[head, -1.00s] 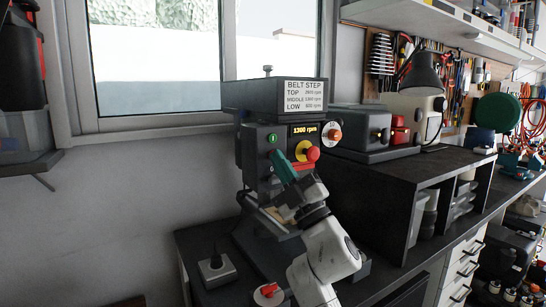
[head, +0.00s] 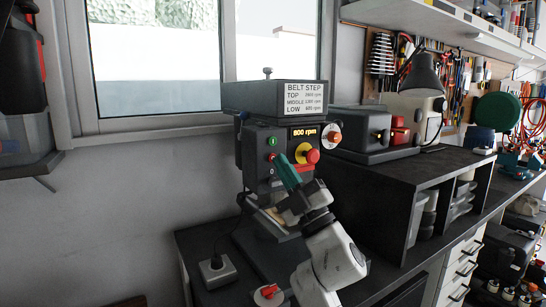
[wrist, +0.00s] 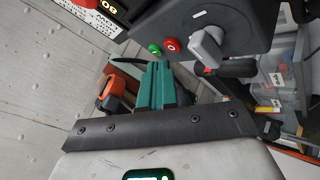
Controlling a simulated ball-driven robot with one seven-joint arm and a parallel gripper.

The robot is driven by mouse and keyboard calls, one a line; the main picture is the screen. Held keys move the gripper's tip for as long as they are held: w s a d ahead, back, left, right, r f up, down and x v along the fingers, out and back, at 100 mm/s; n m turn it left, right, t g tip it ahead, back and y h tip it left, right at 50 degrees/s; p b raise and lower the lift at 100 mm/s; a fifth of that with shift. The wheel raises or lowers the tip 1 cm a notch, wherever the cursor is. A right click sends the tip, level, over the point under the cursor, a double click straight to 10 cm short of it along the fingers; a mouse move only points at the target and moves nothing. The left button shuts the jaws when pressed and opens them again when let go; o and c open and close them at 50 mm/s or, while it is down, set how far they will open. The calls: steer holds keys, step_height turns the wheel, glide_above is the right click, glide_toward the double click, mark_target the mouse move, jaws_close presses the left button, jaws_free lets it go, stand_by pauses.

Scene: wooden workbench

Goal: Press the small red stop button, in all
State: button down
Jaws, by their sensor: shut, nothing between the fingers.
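The small red stop button (head: 271,156) sits on the dark drill press front, just below a green button (head: 272,140). In the wrist view the red button (wrist: 170,44) carries a white ring mark and lies beside the green button (wrist: 154,49). My gripper (head: 282,158) has teal fingers, closed together and empty. Its tips are just right of the red button in the head view. In the wrist view the finger tips (wrist: 158,64) lie short of both buttons, with a visible gap to the red one.
A large red mushroom knob on a yellow base (head: 307,154) is close right of my fingers. The display (head: 304,132) reads 800 rpm. A grey lever (wrist: 208,45) sits beside the buttons in the wrist view. A dark shelf unit (head: 385,180) stands to the right.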

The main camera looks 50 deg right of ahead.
steer(key=s+p, duration=0.1)
steer(key=s, duration=0.1)
steer(key=s+a+p, duration=0.1)
steer(key=s+p, duration=0.1)
steer(key=shift+s+a, duration=0.15)
steer(key=shift+s, duration=0.25)
stand_by(1.0)
